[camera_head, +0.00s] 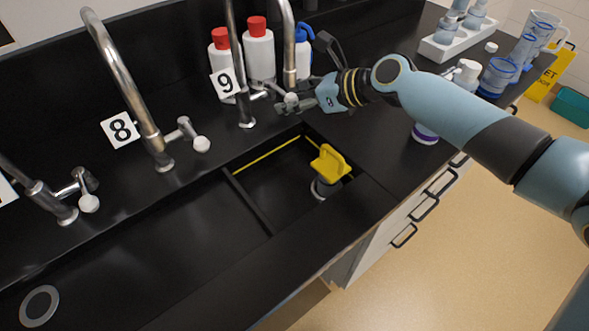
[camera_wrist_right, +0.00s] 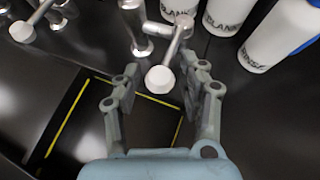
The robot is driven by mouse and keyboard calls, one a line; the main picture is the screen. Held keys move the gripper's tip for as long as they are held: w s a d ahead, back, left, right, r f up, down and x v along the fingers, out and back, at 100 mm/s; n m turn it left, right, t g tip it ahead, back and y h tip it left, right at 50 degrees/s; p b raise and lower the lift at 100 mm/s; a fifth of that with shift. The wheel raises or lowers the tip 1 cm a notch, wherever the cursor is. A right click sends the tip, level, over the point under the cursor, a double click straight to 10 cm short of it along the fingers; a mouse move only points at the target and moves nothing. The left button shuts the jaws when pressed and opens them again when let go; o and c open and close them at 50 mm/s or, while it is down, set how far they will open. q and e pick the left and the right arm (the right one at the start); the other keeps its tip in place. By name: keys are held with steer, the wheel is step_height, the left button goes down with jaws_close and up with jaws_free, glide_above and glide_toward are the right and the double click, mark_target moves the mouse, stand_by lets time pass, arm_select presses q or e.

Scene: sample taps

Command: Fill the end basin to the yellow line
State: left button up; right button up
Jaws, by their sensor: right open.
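The end basin (camera_head: 262,180) is the dark sunken basin at the right end of the black bench. A yellow line (camera_head: 265,156) runs along its inner wall; I make out no water in it. A yellow-handled piece (camera_head: 328,162) with a grey base stands at its right side. A steel tap by label 9 (camera_head: 226,83) rises behind the basin. Its lever has a pale knob, seen in the right wrist view (camera_wrist_right: 160,79). My right gripper (camera_head: 293,104) is open, with the knob between its fingers in the picture; I cannot tell if they touch it. My left gripper is out of view.
Red-capped bottles (camera_head: 259,50) and a blue-capped bottle (camera_head: 303,50) stand close behind the right gripper. Another tap (camera_head: 150,130) stands left, by label 8 (camera_head: 121,130). A white rack (camera_head: 458,40) and glassware stand at the far right. The bench front strip is clear.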

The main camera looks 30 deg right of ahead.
steer(key=shift+w+d+b, duration=0.4)
steer(key=shift+w+d, duration=0.1)
steer(key=shift+d, duration=0.45)
steer(key=shift+w+d+b, duration=0.4)
steer(key=shift+w+d, duration=0.05)
steer(key=shift+d, duration=0.55)
steer(key=shift+w+d+b, duration=0.4)
steer(key=shift+w+d, duration=0.1)
steer(key=shift+d, duration=0.45)
stand_by(5.1)
